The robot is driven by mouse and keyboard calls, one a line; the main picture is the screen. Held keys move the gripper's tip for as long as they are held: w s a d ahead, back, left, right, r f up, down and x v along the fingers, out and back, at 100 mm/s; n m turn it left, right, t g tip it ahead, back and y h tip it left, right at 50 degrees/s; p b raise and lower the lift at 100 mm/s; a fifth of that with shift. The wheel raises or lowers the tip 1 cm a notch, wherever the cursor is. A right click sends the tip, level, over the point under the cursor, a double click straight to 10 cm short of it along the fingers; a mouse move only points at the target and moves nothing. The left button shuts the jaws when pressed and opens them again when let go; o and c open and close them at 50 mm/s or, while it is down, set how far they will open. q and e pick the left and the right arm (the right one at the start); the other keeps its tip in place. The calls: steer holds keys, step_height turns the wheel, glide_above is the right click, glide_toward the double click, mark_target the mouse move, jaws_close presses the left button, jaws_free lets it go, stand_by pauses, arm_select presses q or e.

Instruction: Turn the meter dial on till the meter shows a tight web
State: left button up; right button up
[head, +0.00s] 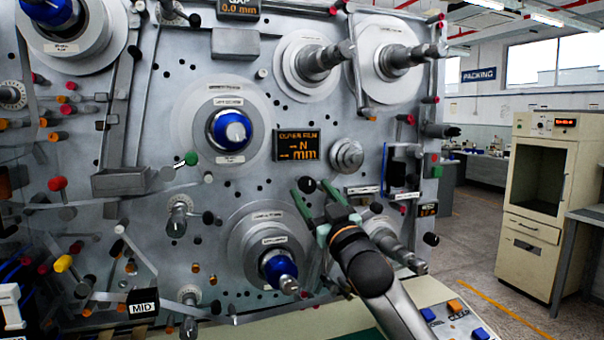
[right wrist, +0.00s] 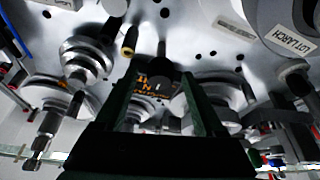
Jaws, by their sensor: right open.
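The meter (head: 297,146) is a black display with orange text, "OUTER FILM", dashes, "N" and "mm"; no number is readable. A round silver stepped knob (head: 346,157), which may be the meter dial, sits on the panel to its right. My right gripper (head: 322,200) is open below the meter. A small black knob (head: 306,184) is close to its fingertips. In the right wrist view, a dark round knob (right wrist: 160,84) appears between the open fingers (right wrist: 162,92), with the meter partly hidden behind it; contact cannot be told. My left gripper is not in view.
Blue-capped spindles (head: 231,128) and bare steel shafts (head: 322,58) stick out from the panel around my right gripper. A grey tray (head: 122,181) juts out at the left. A button box (head: 452,318) stands at the lower right.

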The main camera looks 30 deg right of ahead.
mark_target(302, 179)
steer(key=p+x, duration=0.1)
steer(key=x, duration=0.3)
steer(key=shift+r, duration=0.15)
steer(key=shift+p+x, duration=0.3)
steer(key=shift+x, duration=0.6)
steer(key=shift+c, duration=0.2)
jaws_close()
